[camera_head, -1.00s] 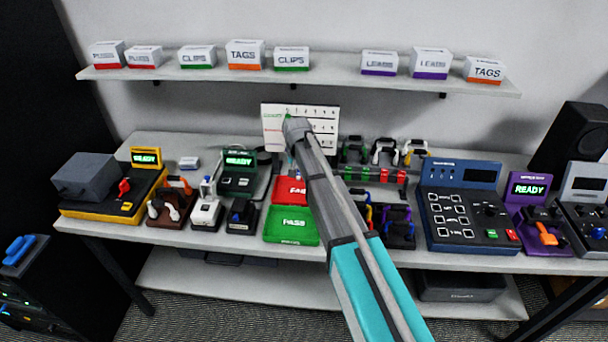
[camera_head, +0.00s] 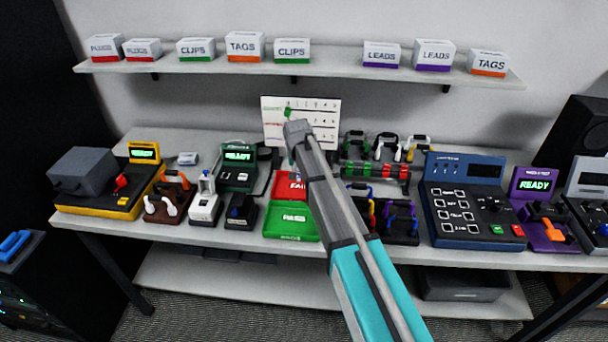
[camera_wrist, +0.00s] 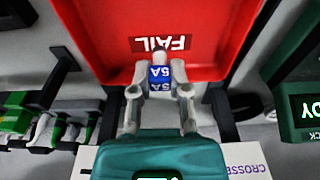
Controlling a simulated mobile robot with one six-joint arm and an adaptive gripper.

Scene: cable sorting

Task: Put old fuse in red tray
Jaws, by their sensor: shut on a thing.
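The red tray (camera_head: 283,186), marked FAIL, lies on the bench just behind the green tray. It fills the upper middle of the wrist view (camera_wrist: 105,50). My gripper (camera_wrist: 160,72) is shut on a small fuse (camera_wrist: 160,74) with a blue band reading 5A and pale ends. In the wrist view the fuse overlaps the near edge of the red tray, with its tip over the tray's floor. Its height above the tray is hard to tell. In the head view my arm hides the fuse and part of the red tray.
The green tray (camera_head: 285,224) sits in front of the red tray. A white chart board (camera_head: 320,108) stands behind. A dark green READY device (camera_head: 238,172) is left of the trays. A rack of red and green parts (camera_head: 378,170) is to the right.

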